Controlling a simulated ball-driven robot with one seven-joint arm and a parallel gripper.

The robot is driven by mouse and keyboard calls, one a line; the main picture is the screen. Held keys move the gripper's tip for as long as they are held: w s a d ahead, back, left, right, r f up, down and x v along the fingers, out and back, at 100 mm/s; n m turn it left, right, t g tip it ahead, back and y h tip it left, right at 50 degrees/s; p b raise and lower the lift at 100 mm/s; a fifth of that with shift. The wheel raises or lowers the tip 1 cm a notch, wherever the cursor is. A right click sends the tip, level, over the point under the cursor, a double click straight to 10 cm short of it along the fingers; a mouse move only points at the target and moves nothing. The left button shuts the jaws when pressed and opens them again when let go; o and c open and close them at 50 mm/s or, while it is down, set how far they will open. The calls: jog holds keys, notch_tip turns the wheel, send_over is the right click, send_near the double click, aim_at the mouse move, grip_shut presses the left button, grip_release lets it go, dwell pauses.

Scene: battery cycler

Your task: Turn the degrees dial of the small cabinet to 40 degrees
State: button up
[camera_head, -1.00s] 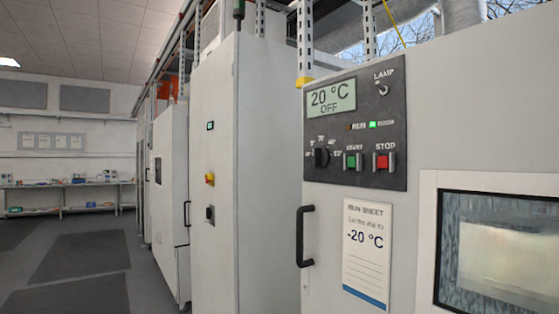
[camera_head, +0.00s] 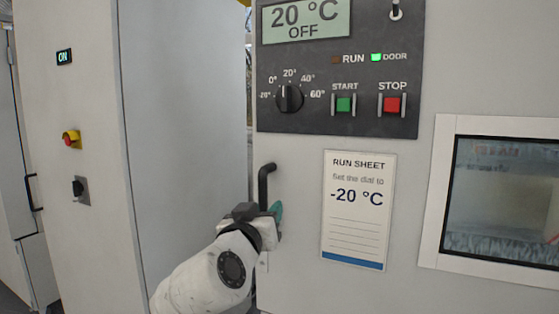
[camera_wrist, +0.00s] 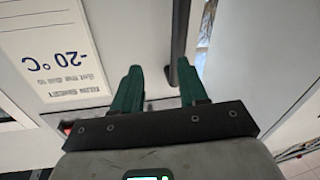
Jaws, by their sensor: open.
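The small cabinet's degrees dial (camera_head: 290,97) is a black round knob on the dark control panel (camera_head: 300,122). Its white mark points up, at about 20° on a scale from -20° to 60°. The display (camera_head: 306,20) above reads 20 °C OFF. My gripper (camera_head: 276,212) is below the dial, by the lower end of the black door handle (camera_head: 264,185). In the wrist view my gripper (camera_wrist: 160,80) has its two green fingers apart, with the handle (camera_wrist: 181,45) near the right finger. I cannot tell whether they touch. The dial is not in the wrist view.
A run sheet (camera_head: 357,225) below the panel reads "Set the dial to -20 °C". START (camera_head: 344,105) and STOP (camera_head: 392,104) buttons sit right of the dial. The green DOOR lamp (camera_head: 376,57) is lit. A tall cabinet (camera_head: 185,130) stands at left, a window (camera_head: 500,190) at right.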

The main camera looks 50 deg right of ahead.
aim_at(283, 98)
notch_tip(283, 98, up, 17)
jog(key=s+a+m+g+h, duration=0.1)
jog(key=a+m+g+h, duration=0.15)
jog(key=m+h, duration=0.2)
jog(key=shift+n+t+h, duration=0.25)
jog(key=shift+t, duration=0.2)
jog(key=p+x, duration=0.1)
jog(key=x, duration=0.2)
jog(key=p+x, duration=0.1)
jog(key=x, duration=0.2)
jog(key=r+p+x, duration=0.1)
jog(key=x, duration=0.2)
jog(key=shift+s+a+p, duration=0.15)
jog(key=shift+s+p, duration=0.15)
jog(key=shift+p, duration=0.1)
jog(key=shift+w+d+r, duration=0.1)
jog(key=shift+w+d, duration=0.2)
jog(key=shift+d, duration=0.5)
grip_shut()
